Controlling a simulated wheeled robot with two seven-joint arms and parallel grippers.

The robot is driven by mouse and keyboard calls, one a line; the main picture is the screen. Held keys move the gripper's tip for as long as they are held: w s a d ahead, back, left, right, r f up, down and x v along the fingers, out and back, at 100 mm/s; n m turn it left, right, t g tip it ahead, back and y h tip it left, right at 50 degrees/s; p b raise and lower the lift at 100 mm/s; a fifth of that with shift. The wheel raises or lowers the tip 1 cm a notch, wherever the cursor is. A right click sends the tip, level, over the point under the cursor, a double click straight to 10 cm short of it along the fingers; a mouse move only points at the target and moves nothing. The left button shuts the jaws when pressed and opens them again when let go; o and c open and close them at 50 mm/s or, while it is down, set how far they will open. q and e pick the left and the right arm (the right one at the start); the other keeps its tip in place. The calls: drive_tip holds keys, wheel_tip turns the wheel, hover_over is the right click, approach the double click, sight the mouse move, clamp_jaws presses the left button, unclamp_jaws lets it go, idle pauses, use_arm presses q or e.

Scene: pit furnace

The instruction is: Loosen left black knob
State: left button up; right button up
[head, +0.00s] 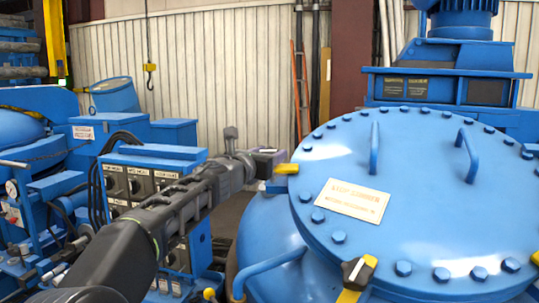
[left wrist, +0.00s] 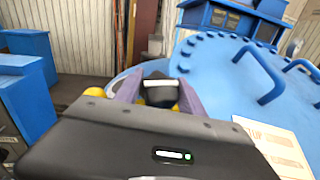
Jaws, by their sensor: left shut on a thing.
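The furnace's big round blue lid (head: 420,150) fills the right of the head view. The left black knob, with a white stripe on top, shows in the left wrist view (left wrist: 160,92) at the lid's edge, with yellow below it. My left gripper (head: 270,160) reaches in from the left, and its two purple-grey fingers (left wrist: 158,98) are shut on this knob, one on each side. In the head view the knob is mostly hidden by the gripper; a yellow clamp piece (head: 287,169) shows beside it. My right gripper is not in view.
Another black knob (head: 354,268) on a yellow clamp stands at the lid's front edge. The lid has raised bolts, two blue handles (head: 467,154) and a sign plate (head: 352,200). A control panel (head: 150,180) with cables stands on the left, near my left arm.

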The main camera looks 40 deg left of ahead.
use_arm(q)
drive_tip(key=shift+c, duration=1.4)
